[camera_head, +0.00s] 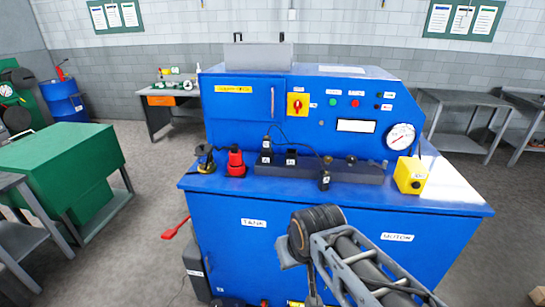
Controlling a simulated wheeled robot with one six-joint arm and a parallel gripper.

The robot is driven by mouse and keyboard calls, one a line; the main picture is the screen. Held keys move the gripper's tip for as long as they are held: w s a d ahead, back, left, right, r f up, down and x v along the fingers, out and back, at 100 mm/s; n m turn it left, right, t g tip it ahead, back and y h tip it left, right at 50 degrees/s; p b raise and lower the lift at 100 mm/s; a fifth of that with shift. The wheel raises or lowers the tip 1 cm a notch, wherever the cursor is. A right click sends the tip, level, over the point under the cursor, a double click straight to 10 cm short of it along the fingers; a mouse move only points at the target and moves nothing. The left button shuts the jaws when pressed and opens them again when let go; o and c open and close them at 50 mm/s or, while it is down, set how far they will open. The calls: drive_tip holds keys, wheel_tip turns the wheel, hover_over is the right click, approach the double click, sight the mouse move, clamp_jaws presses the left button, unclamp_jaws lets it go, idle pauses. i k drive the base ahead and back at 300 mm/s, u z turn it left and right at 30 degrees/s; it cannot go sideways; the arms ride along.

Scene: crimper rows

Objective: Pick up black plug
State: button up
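A small black plug (325,181) with a white label stands at the front edge of the dark connector block (355,172) on the blue machine (440,190). Another black labelled piece (266,152) stands at the left end of the block, with a thin black cable running from near its top. Which of the two is the task's plug I cannot tell for certain. My arm reaches in from the bottom right. My gripper (313,290) is low in front of the machine, below and apart from both pieces. It is small and partly cut off, so its opening is unclear.
A red bottle-like tool (236,162) and a black and yellow tool (205,160) stand left of the block. A yellow box (411,175) and a round gauge (400,137) are to its right. The control panel rises behind. A green cabinet (60,160) stands at far left.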

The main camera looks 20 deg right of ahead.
sight(267, 141)
drive_tip(key=z, duration=0.05)
drive_tip(key=k, duration=0.8)
drive_tip(key=u, duration=1.15)
drive_tip(key=i, duration=1.5)
drive_tip(key=z, duration=0.7)
drive_tip(key=i, duration=0.6)
drive_tip(key=z, duration=0.75)
